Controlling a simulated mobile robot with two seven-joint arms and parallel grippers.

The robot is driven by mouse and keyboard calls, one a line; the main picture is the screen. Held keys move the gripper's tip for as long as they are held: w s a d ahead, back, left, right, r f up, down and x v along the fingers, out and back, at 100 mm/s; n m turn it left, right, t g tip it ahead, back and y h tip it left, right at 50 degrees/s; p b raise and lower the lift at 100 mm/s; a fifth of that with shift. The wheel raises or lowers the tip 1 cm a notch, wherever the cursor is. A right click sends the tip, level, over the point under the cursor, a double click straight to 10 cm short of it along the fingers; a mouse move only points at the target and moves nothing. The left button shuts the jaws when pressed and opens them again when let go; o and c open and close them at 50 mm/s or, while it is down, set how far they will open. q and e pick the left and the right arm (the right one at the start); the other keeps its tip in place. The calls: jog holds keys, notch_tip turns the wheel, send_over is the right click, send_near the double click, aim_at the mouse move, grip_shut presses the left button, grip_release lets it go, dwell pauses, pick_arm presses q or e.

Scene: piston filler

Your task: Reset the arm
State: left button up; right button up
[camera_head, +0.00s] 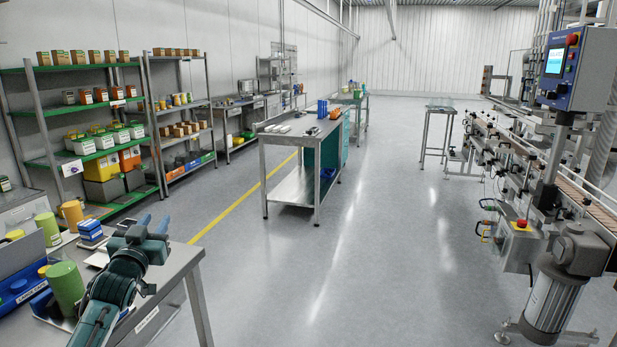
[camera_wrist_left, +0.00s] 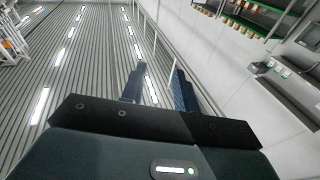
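My left arm comes in at the lower left of the head view. Its left gripper (camera_head: 154,219) is raised in front of the near steel table's edge, its two blue fingers pointing away from me. In the left wrist view the two fingers (camera_wrist_left: 159,82) stand apart with nothing between them. Behind them that view shows the ceiling, a wall and shelving, tilted. My right arm and right gripper are in neither view.
The near steel table (camera_head: 172,267) holds green containers (camera_head: 66,287) and a blue stack (camera_head: 90,230) close to my left arm. Stocked shelves (camera_head: 90,155) line the left wall. A workbench (camera_head: 297,190) stands mid-floor, the filling machine (camera_head: 540,200) at right. The floor between is clear.

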pick_arm(q)
jog(key=s+d+f+m+g+h, duration=0.1)
jog(key=s+d+f+g, duration=0.2)
jog(key=f, duration=0.4)
jog(key=s+d+f+m, duration=0.1)
jog(key=s+d+f, duration=0.2)
jog(key=s+f, duration=0.3)
jog(key=s+d+f+m+g+h, duration=0.15)
jog(key=s+f, duration=0.25)
jog(key=f, duration=0.4)
jog(key=s+d+f+g+h, duration=0.1)
jog(key=s+d+f, duration=0.4)
jog(key=s, duration=0.8)
jog(key=s+d+f+n+g, duration=0.1)
jog(key=s+d+f+g, duration=0.2)
jog(key=s, duration=1)
jog(key=d+f, duration=0.2)
jog(key=d, duration=0.2)
jog(key=shift+s+d+g+h, duration=0.2)
jog(key=shift+s+g+h, duration=0.15)
jog(key=shift+s, duration=0.05)
jog(key=shift+f, duration=0.1)
